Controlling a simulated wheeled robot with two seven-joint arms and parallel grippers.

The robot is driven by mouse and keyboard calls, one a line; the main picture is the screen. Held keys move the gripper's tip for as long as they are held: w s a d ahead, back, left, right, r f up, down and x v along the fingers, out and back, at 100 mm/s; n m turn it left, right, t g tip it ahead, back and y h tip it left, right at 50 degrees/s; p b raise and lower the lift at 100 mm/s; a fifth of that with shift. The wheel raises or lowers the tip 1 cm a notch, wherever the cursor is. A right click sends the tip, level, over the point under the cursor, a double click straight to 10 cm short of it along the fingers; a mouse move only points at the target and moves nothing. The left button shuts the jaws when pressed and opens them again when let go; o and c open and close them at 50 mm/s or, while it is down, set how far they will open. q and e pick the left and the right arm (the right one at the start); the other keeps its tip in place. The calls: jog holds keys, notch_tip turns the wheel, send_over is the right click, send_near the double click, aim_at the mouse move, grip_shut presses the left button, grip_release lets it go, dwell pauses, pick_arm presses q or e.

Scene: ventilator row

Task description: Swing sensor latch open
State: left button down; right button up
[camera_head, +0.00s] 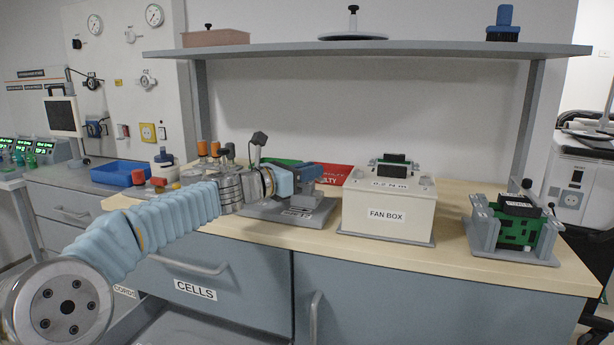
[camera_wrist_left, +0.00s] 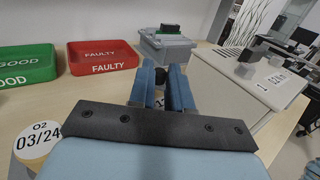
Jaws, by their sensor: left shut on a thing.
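My left gripper (camera_head: 300,180) reaches over a grey fixture (camera_head: 312,211) on the bench, left of the fan box. In the left wrist view its two blue fingers (camera_wrist_left: 162,90) are shut on a small dark part (camera_wrist_left: 162,76), seemingly the latch, mostly hidden between them. How far the latch is swung cannot be told. A round white label reading O2 03/04 (camera_wrist_left: 38,138) shows at lower left in the wrist view. My right gripper is not in view.
The fan box (camera_head: 388,208) stands right of the fixture, and a green board in a grey holder (camera_head: 513,226) farther right. Red FAULTY tray (camera_head: 335,175) lies behind; orange-topped cylinders (camera_head: 202,149) stand left. A shelf (camera_head: 370,48) hangs above. Bench is clear along the front edge.

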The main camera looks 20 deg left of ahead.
pick_arm(q)
jog(key=n+y+b, duration=0.1)
jog(key=n+t+y+b, duration=0.1)
jog(key=y, duration=0.1)
jog(key=d+n+t+y+b, duration=0.1)
jog(key=shift+d+f+b, duration=0.1)
jog(key=shift+f+b, duration=0.15)
jog(key=shift+b, duration=0.05)
jog(key=n+y+b, duration=0.1)
jog(key=y, duration=0.1)
jog(key=d+n+t+y+b, duration=0.1)
jog(key=n+y, duration=0.1)
jog(key=y, duration=0.1)
jog(key=shift+w+r, duration=0.1)
jog(key=shift+w, duration=0.1)
jog(key=shift+w+d+r+n+y+b, duration=0.1)
jog(key=shift+n+y+b, duration=0.15)
jog(key=shift+n+y, duration=0.45)
jog(key=shift+w+n+y+b, duration=0.1)
jog(key=shift+n+y+b, duration=0.25)
jog(key=shift+y, duration=0.55)
jog(key=c, duration=1.1)
grip_release()
jog(key=shift+o, duration=0.2)
jog(key=shift+s, duration=0.1)
